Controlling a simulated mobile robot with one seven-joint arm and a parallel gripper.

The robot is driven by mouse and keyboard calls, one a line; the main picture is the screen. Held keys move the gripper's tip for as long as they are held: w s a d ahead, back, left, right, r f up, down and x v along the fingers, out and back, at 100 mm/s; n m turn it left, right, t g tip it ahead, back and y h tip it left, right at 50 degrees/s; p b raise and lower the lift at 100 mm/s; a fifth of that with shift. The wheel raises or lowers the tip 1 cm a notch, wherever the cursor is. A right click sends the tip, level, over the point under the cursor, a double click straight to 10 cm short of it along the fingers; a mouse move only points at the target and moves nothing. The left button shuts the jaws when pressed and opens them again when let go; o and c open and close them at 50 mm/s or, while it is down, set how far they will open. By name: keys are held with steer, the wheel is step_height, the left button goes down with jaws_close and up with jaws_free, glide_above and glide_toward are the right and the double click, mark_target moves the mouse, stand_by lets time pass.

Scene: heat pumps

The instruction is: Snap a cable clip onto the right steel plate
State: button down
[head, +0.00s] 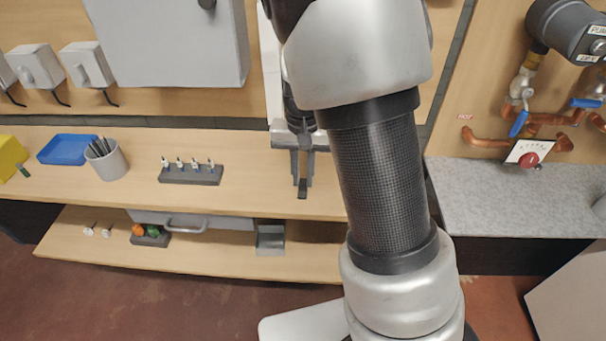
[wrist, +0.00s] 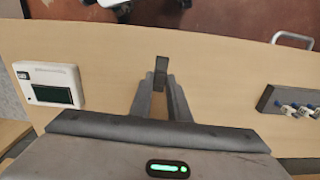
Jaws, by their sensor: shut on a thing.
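My gripper (head: 303,184) hangs fingers-down over the wooden bench, left of my forearm in the head view. Its fingers are shut on a small dark piece, apparently the cable clip (head: 303,194), which sticks out past the fingertips. In the wrist view the clip (wrist: 161,66) is a dark, narrow block at the tips of the converging fingers (wrist: 160,92), seen against the bare bench top. Its exact shape is too small to tell. I cannot make out the right steel plate in either view; my arm covers part of the bench and wall.
A dark rack (head: 190,173) with several white-tipped pieces, a grey pen cup (head: 106,160) and a blue tray (head: 68,149) stand left on the bench. A white device (wrist: 49,86) lies left in the wrist view. Copper pipes (head: 485,138) and a pump are at right.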

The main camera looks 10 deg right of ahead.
mark_target(303, 183)
steer(key=shift+r+p, duration=2.45)
steer(key=shift+r, duration=0.6)
steer(key=shift+f, duration=0.15)
